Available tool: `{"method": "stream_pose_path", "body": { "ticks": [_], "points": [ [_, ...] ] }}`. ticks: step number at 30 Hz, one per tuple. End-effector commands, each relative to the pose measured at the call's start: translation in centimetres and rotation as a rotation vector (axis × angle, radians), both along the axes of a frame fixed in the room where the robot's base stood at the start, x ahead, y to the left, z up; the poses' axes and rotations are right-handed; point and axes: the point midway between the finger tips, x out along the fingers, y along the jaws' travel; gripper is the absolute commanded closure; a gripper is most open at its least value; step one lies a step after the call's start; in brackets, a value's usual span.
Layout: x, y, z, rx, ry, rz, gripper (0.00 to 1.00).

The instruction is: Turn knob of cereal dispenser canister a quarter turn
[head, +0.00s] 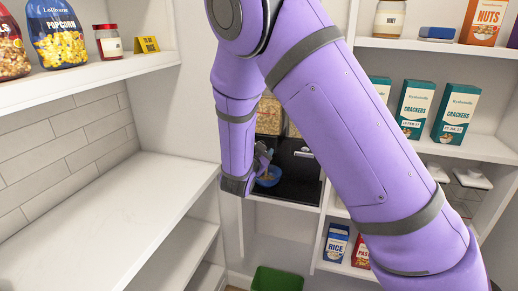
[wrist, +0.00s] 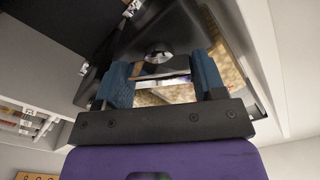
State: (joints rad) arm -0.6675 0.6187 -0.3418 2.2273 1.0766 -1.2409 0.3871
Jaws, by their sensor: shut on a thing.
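The cereal dispenser canister (head: 268,115), filled with tan cereal, stands in the back nook, partly hidden behind my arm. It also shows tilted in the wrist view (wrist: 232,62). My gripper (head: 262,158) is at the lower front of the dispenser. In the wrist view, my gripper's two blue fingers (wrist: 165,78) are closed on the shiny knob (wrist: 160,70), one finger on each side. The knob's exact angle is hard to tell. A blue bowl (head: 268,179) with some cereal in it sits just below my gripper.
The dispenser stands on a dark surface (head: 302,178) inside a white cabinet. Shelves to the right hold cracker boxes (head: 412,108). A long white counter (head: 110,215) on the left is empty. A green bin (head: 277,280) stands on the floor below.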

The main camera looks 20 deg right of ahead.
Motion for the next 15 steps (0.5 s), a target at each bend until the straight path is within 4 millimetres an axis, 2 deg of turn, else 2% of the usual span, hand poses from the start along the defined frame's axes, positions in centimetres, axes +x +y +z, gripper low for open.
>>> {"method": "stream_pose_path", "body": {
  "ticks": [15],
  "points": [
    [-0.06,-0.07,-0.11,0.396,-0.286,0.000,0.60]
  ]
}}
